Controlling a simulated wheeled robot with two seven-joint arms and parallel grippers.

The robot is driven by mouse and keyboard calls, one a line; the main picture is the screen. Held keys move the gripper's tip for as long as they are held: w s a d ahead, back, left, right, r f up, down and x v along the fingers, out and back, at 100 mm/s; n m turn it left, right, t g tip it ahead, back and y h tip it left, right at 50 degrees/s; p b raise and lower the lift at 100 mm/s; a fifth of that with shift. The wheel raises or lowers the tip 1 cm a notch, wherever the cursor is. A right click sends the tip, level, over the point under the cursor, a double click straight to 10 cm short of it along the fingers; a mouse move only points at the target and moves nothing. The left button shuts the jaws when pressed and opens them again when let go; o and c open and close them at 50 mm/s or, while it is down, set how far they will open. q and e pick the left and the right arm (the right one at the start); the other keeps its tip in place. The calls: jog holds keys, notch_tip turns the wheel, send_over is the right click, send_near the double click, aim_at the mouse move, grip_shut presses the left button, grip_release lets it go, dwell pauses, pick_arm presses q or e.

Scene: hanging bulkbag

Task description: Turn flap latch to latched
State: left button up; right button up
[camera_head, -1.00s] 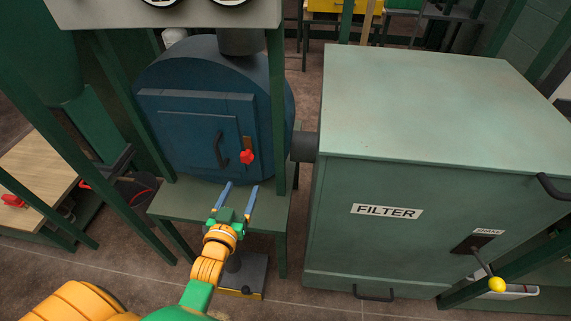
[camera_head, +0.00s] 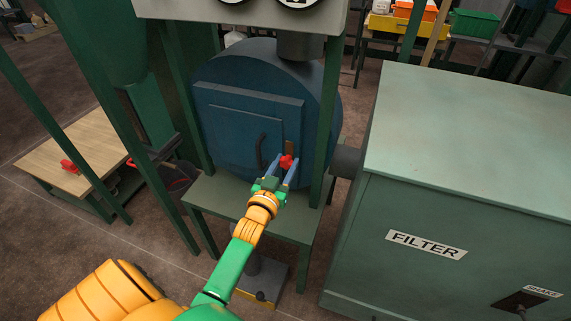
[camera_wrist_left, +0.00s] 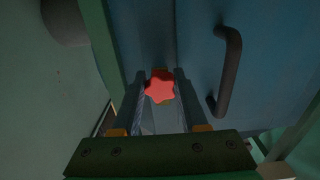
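The flap latch is a red star-shaped knob (camera_head: 287,161) on a brass-coloured plate at the right edge of the flap (camera_head: 238,132) on the blue round housing. The flap has a dark curved handle (camera_head: 260,151) left of the knob. My left gripper (camera_head: 282,166) is open, with its fingertips close to the knob. In the left wrist view, the knob (camera_wrist_left: 160,87) lies between the two fingers (camera_wrist_left: 160,95). I cannot tell whether either finger touches it. My right gripper is not in view.
A green filter box (camera_head: 440,200) stands to the right. A green post (camera_head: 329,120) rises just right of the knob. A green stand (camera_head: 235,203) is under the housing. A wooden-topped table (camera_head: 75,155) stands at the left.

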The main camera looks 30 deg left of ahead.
pick_arm(q)
grip_shut()
jog(key=n+p, duration=0.1)
jog(key=n, duration=0.2)
jog(key=shift+r+p, duration=0.15)
jog(key=shift+p, duration=0.15)
jog(key=n+p, duration=0.1)
jog(key=n, duration=0.3)
jog(key=shift+d+n, duration=0.1)
jog(key=shift+n, duration=0.2)
jog(key=n, duration=0.4)
jog(key=shift+n+p, duration=0.3)
jog(key=n, duration=0.5)
jog(key=shift+r+n, duration=0.1)
jog(key=shift+n, duration=0.4)
